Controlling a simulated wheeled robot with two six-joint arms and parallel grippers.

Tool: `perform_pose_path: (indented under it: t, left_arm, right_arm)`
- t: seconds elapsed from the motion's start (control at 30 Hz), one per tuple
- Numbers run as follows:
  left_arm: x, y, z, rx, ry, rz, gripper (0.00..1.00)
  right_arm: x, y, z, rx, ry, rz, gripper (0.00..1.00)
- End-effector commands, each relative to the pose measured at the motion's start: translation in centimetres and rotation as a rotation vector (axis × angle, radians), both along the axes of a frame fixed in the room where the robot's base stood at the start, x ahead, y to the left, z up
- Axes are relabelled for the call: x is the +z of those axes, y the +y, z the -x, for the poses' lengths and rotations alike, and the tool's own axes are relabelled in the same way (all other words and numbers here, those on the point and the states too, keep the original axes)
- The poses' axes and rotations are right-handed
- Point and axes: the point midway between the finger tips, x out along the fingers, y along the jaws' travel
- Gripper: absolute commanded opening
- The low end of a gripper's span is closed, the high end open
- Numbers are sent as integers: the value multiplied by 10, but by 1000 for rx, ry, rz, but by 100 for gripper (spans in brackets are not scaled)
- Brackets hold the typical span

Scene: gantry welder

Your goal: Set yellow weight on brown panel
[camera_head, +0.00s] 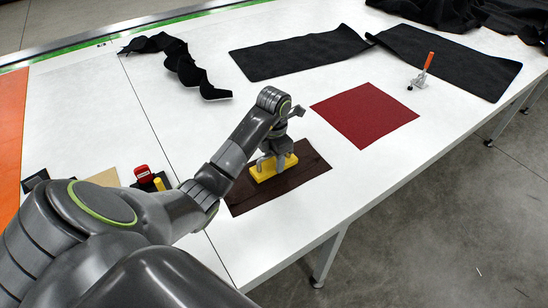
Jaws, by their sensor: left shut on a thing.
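A yellow weight (265,172) sits over the middle of the dark brown panel (303,178) in the head view. It looks flat and level, and I see no clear gap beneath it. My left gripper (275,161) comes down from above and is shut on the weight's upper part. The gripper and wrist hide part of the weight. The brown panel lies flat on the white table, and my arm covers its left side. My right gripper does not show.
A red panel (364,115) lies beyond the brown one. Black fabric pieces (300,54) and an orange-handled clamp (423,71) are farther back. A red-topped item (142,173) and a small yellow piece (159,184) are left of my arm.

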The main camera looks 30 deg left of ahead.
Motion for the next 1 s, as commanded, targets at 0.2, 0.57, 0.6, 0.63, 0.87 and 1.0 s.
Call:
perform_pose_path:
  t: [0.2,0.57,0.6,0.63,0.87,1.0]
  left_arm:
    - [-23,-1,-1,0,-1,0,0]
    - [-29,0,-1,-1,-3,0,0]
    - [-31,0,-1,-1,-2,0,0]
    - [-32,0,-1,-1,-2,0,0]
    - [-40,-1,1,0,2,2,0]
    - [-43,-1,2,1,6,4,0]
  right_arm:
    - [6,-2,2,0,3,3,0]
    - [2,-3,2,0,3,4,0]
    - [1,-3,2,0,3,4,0]
    - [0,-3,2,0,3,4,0]
    - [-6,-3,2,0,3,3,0]
    - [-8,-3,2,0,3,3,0]
